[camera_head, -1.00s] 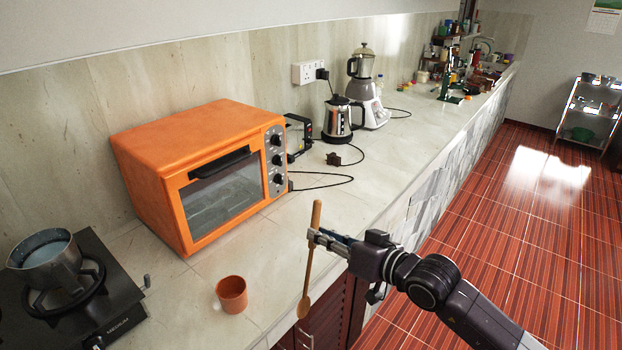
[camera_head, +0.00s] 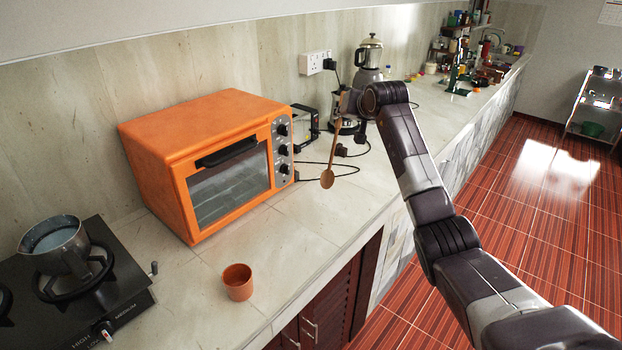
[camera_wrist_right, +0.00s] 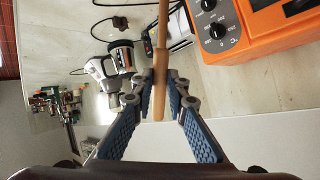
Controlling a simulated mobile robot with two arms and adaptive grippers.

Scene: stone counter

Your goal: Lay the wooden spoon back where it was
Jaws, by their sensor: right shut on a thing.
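The wooden spoon (camera_head: 329,166) hangs with its bowl down, beside the orange oven's right side in the head view. My right gripper (camera_head: 341,104) is shut on its handle and holds it over the counter. In the right wrist view the spoon's handle (camera_wrist_right: 160,45) runs between the blue-padded fingers of the gripper (camera_wrist_right: 160,82). The wrist hides part of the handle's upper end in the head view. My left gripper is not in view.
An orange oven (camera_head: 212,160) stands left of the spoon. A kettle (camera_head: 345,118), partly hidden, and a blender (camera_head: 368,62) stand behind my wrist. A black cable lies on the counter. An orange cup (camera_head: 238,282) stands in front. Counter (camera_head: 300,235) before the oven is clear.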

